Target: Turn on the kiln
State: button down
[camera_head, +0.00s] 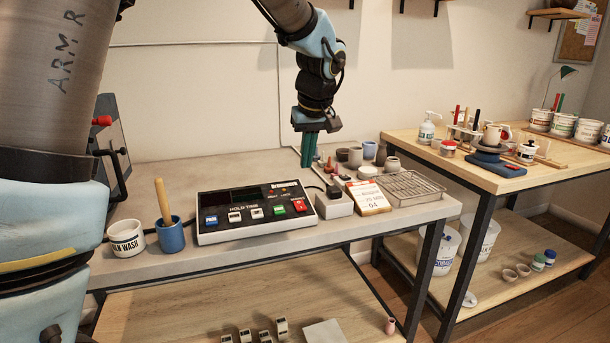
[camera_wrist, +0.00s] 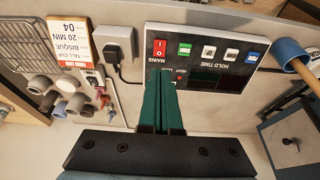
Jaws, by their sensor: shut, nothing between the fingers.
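The control box (camera_head: 255,226) sits on the grey bench, with dark displays and a row of coloured buttons. Its red rocker switch (camera_head: 299,205) is at the right end; in the wrist view the same switch (camera_wrist: 160,48) has MAINS printed by it. A green button (camera_head: 279,210) is beside it. A dark metal unit with a handle and red knob (camera_head: 102,121), perhaps the kiln, stands at the left, partly hidden by my arm. My gripper (camera_head: 307,164) is shut and empty, above the bench behind the box. In the wrist view its green fingertips (camera_wrist: 161,82) overlap the panel.
A white socket block (camera_head: 334,205) with a black plug stands right of the box. A card (camera_head: 368,198), wire rack (camera_head: 410,187) and several small pots are further right. A blue cup (camera_head: 170,236) with a wooden handle and a white tub (camera_head: 126,238) stand left.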

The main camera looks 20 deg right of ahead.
aim_at(301, 208)
jog(key=p+x, duration=0.1)
jog(key=x, duration=0.3)
jog(key=p+x, duration=0.1)
jog(key=x, duration=0.3)
jog(key=p+x, duration=0.1)
jog(key=x, duration=0.3)
jog(key=shift+s+f, duration=0.25)
jog(key=shift+f, duration=0.3)
jog(key=f+b, duration=0.1)
jog(key=b, duration=0.2)
jog(key=shift+s+f, duration=0.1)
jog(key=shift+f, duration=0.15)
jog(key=shift+r+p, duration=0.4)
jog(key=shift+p, duration=0.15)
jog(key=shift+r, duration=0.1)
jog(key=shift+r+p, duration=0.4)
jog(key=shift+r, duration=0.35)
